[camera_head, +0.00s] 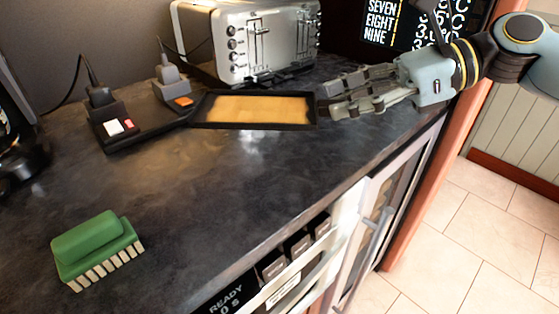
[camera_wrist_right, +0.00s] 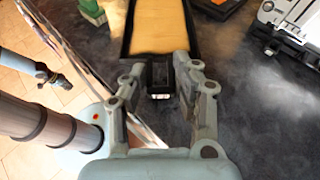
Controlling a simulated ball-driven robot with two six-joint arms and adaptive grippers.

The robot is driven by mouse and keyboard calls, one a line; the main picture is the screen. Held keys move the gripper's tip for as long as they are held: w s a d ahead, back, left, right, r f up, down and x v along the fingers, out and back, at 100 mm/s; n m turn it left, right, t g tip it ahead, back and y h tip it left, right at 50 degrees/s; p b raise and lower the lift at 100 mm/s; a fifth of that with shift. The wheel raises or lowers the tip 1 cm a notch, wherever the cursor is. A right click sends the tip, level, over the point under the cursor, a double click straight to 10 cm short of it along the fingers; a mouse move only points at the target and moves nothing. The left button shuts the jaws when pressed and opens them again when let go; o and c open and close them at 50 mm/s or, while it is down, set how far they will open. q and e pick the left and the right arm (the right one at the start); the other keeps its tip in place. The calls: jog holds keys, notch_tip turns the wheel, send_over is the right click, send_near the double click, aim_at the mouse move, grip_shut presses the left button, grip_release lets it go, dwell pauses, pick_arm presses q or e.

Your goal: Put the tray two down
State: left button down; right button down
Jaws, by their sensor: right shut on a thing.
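The tray is dark with a tan inner surface, and its dark rim (camera_head: 255,126) shows near the back of the counter in the head view. My right gripper (camera_head: 326,103) is shut on the tray's right end. In the right wrist view the gripper (camera_wrist_right: 174,92) has its fingers on either side of a dark tab at the tray's near end, and the tray's rim (camera_wrist_right: 129,30) runs away from it. The tray looks level, at or just above the counter; I cannot tell if it touches. My left gripper does not show in the head view.
A silver toaster (camera_head: 265,45) stands behind the tray. A dark power strip (camera_head: 140,128) with plugs and switches lies at its left. A green brush (camera_head: 95,245) lies at front left. The counter (camera_head: 200,195) between is clear, and its front edge runs diagonally.

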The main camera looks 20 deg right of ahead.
send_over(289, 174)
notch_tip(289, 174, down, 4)
jog(key=shift+f+b, duration=0.25)
jog(key=shift+b, duration=0.2)
notch_tip(289, 174, down, 4)
jog(key=shift+f+b, duration=0.1)
jog(key=shift+b, duration=0.35)
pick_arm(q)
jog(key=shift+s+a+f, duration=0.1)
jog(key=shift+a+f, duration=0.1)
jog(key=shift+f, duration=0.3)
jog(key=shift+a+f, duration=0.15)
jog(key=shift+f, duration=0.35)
